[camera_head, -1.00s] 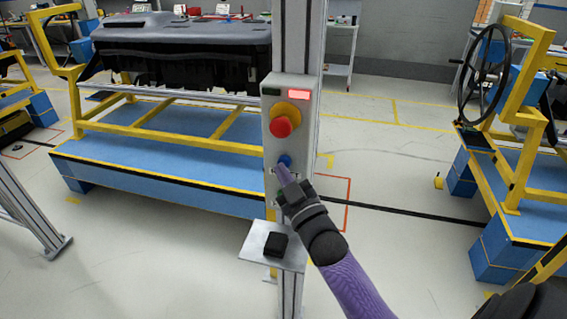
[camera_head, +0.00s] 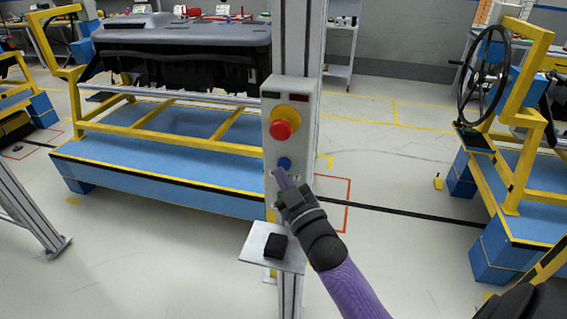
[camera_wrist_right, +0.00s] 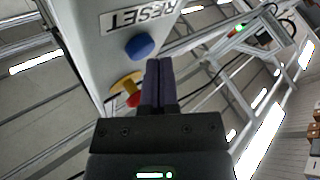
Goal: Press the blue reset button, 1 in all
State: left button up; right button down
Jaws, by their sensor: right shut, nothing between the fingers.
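The blue reset button (camera_head: 284,163) is on the grey control box (camera_head: 270,140) fixed to the upright post. In the right wrist view the blue button (camera_wrist_right: 140,46) sits below the RESET label (camera_wrist_right: 137,17). My right gripper (camera_head: 281,174) is shut and empty, its purple fingertips just below the button in the head view. In the right wrist view the fingertips (camera_wrist_right: 160,64) are close beside the button; I cannot tell whether they touch. My left gripper is not in view.
A red emergency knob (camera_head: 281,130) on a yellow base sits above the blue button. A small shelf (camera_head: 257,252) with a black block (camera_head: 276,245) is below the box. A blue and yellow stand (camera_head: 170,150) is behind.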

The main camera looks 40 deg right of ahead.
jog(key=shift+s+a, duration=0.2)
jog(key=shift+a, duration=0.05)
jog(key=s+a+p, duration=0.2)
jog(key=s+a, duration=0.1)
jog(key=shift+s+a, duration=0.15)
jog(key=shift+a, duration=0.25)
dwell(0.5)
